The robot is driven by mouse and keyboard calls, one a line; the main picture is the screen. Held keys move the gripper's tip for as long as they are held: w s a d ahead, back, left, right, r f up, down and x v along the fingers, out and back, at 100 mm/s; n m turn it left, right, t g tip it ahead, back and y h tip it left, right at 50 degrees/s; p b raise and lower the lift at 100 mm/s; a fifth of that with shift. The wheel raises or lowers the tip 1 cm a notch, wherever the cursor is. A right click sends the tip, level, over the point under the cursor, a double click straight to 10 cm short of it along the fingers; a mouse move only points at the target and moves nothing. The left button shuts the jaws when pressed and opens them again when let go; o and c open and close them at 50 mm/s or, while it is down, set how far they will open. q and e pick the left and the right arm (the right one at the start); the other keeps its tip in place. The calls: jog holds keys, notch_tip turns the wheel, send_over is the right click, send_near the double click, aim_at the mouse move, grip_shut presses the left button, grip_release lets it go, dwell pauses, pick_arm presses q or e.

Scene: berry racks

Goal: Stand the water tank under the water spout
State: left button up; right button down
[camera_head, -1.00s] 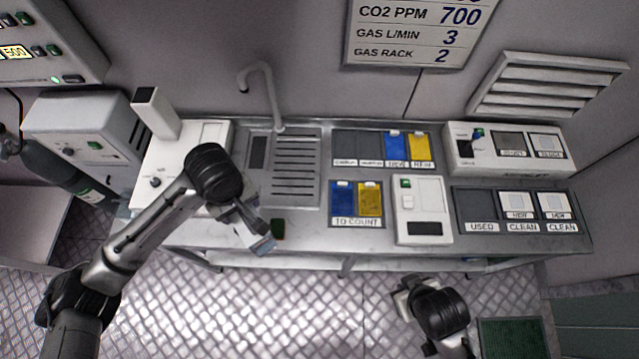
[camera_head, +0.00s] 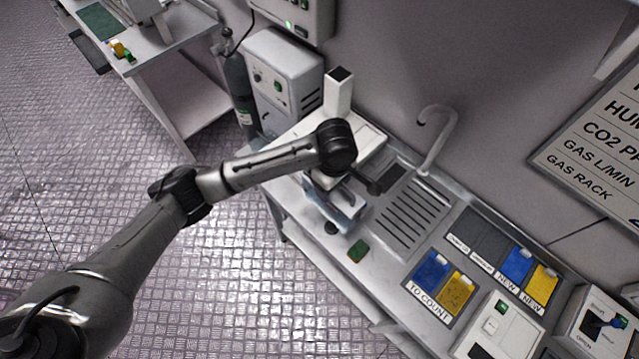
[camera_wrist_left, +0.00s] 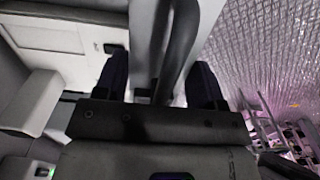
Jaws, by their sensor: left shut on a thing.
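The water tank (camera_head: 343,207) is a pale bluish container in the head view, at the front of the bench beside the white machine. My left gripper (camera_head: 345,190) is over it, partly hidden by my wrist. In the left wrist view my dark fingers (camera_wrist_left: 160,82) close on a pale part with a dark curved bar, which looks like the tank (camera_wrist_left: 143,40) and its handle. I cannot tell whether the tank touches the bench. The water spout (camera_head: 437,125) is a grey curved pipe behind the slotted drain plate (camera_head: 412,215), right of the tank. My right gripper is out of view.
A white machine with a tower (camera_head: 338,92) stands left of the drain. A small green block (camera_head: 357,250) lies near the bench's front edge. Blue and yellow packs fill the TO COUNT tray (camera_head: 425,300) at right. The drain plate is clear.

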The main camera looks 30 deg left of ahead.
pick_arm(q)
jog(key=a+f+b, duration=0.1)
jog(key=a+f, duration=0.9)
jog(key=a, duration=0.1)
jog(key=shift+w+a+f, duration=0.15)
jog(key=shift+w+f, duration=0.2)
jog(key=shift+w, duration=0.05)
jog(key=o, duration=1.4)
jog(key=shift+f, duration=0.15)
